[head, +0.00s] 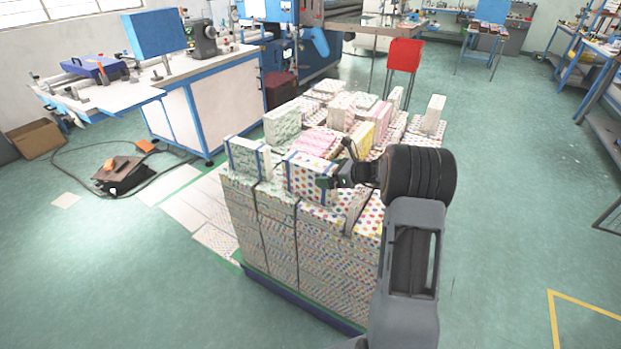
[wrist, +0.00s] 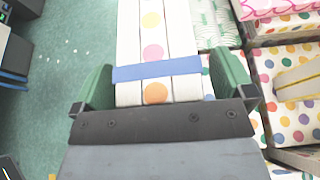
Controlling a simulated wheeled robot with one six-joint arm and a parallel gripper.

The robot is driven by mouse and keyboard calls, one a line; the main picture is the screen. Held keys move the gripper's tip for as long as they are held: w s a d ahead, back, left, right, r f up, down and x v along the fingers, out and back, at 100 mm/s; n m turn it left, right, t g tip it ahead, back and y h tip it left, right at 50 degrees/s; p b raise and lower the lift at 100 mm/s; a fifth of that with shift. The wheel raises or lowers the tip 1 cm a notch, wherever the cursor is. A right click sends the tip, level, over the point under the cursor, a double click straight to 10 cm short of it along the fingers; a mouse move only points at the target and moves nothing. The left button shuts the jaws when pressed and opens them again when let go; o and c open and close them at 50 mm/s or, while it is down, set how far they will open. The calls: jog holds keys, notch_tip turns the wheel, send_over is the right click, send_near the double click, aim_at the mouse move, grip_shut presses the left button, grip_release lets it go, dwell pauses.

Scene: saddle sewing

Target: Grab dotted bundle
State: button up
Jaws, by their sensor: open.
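The dotted bundle (head: 310,178), white with coloured dots and blue bands, stands upright on top of the front of the stack. My gripper (head: 330,182) is at its right end in the head view. In the wrist view the bundle (wrist: 153,38) runs between the two green fingers of my open gripper (wrist: 163,68), its blue band crossing near the palm. The bundle's near end is hidden behind the dark palm.
The tall stack of dotted bundles (head: 270,235) stands on a blue pallet (head: 290,300). A green-patterned bundle (head: 248,157) stands just left of the dotted one. Pink and yellow (head: 358,142) bundles lie behind. Open floor (head: 500,220) is on the right.

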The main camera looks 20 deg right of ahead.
jog(key=shift+c, duration=0.4)
jog(key=c, duration=1.6)
jog(key=shift+w+r, duration=0.1)
jog(key=shift+c, duration=0.5)
